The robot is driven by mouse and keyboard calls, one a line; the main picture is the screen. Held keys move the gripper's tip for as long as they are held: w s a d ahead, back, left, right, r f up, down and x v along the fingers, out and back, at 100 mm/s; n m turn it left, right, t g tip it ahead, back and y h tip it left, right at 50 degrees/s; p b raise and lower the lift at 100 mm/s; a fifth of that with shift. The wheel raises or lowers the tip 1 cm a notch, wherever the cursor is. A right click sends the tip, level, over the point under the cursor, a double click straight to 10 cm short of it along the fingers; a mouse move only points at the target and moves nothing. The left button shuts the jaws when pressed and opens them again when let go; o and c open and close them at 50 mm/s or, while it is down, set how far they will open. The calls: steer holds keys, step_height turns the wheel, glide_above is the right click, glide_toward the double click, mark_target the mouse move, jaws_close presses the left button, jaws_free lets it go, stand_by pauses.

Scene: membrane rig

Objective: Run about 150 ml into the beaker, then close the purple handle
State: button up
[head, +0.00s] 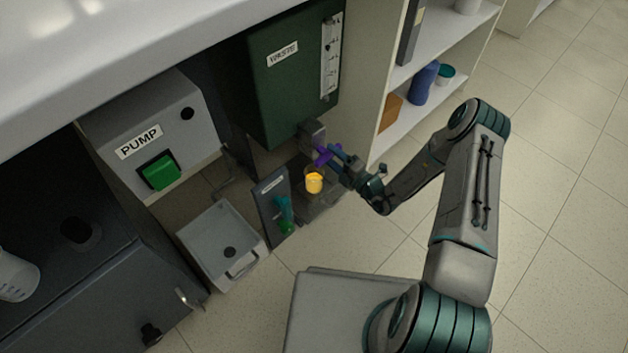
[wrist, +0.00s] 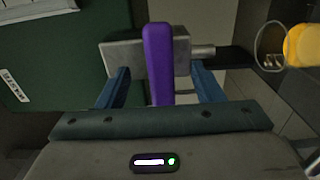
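The purple handle (head: 325,156) is on a grey valve block (head: 312,134) at the lower front of the green waste tank (head: 290,80). In the wrist view the handle (wrist: 158,62) stands between my two blue fingers, with a gap on each side. My gripper (head: 338,154) is open around it and does not visibly grip it. The beaker (head: 314,182) is below the valve and holds yellow-orange liquid. Part of it shows at the right edge of the wrist view (wrist: 302,46). Its markings cannot be read, and I cannot make out a stream.
White shelves (head: 440,50) stand right of the tank. The tiled floor at right is clear.

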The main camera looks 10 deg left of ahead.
steer(key=shift+s, duration=0.1)
steer(key=shift+s, duration=0.1)
steer(key=p+v, duration=0.1)
steer(key=v, duration=0.6)
steer(key=shift+s+d+p, duration=0.25)
steer(key=shift+d+p, duration=0.1)
steer(key=shift+p, duration=0.05)
stand_by(0.4)
